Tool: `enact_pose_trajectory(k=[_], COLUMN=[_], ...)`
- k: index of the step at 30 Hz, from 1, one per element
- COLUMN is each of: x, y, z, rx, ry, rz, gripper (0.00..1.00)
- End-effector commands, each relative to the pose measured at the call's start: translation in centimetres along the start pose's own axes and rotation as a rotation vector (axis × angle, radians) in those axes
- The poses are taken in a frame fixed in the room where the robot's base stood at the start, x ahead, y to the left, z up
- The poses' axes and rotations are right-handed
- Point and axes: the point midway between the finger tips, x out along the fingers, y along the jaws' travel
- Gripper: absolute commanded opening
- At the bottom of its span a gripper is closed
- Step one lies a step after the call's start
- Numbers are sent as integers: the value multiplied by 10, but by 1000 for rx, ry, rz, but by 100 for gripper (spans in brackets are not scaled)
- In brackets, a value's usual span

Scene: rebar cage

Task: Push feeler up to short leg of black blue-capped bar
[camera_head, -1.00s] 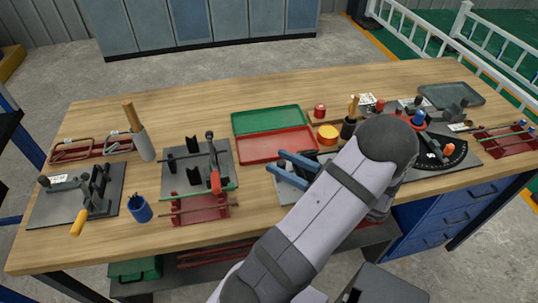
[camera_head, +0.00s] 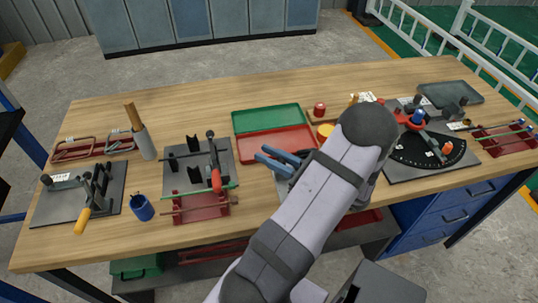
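My gripper (camera_head: 260,153) shows as two blue fingers pointing left, over the grey plate beside the red tray. The fingers are apart, with nothing visible between them. On the right stands a black fan-shaped dial (camera_head: 408,150) with white marks. A small orange-red piece (camera_head: 447,148) sits on its right part; I cannot tell if it is the feeler. A blue round top (camera_head: 418,117) shows behind the dial by a red part. I cannot make out the black bar or its short leg there. My forearm hides the plate left of the dial.
A red tray (camera_head: 277,145) and a green tray (camera_head: 267,117) lie mid-table. A fixture (camera_head: 197,160) and a red rack (camera_head: 194,207) stand left of my gripper. Another red rack (camera_head: 505,140) with bars is far right.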

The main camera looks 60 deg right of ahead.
Motion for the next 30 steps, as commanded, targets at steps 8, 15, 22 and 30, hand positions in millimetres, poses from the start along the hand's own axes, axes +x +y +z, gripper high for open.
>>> enact_pose_trajectory(k=[8,15,22,30], x=[-11,-11,-11,-11], y=[-11,-11,-11,-11], z=[0,0,0,4], rx=[-1,-1,0,-2], ry=[1,0,0,1], rz=[-1,-1,0,0], gripper=[0,22,38,38])
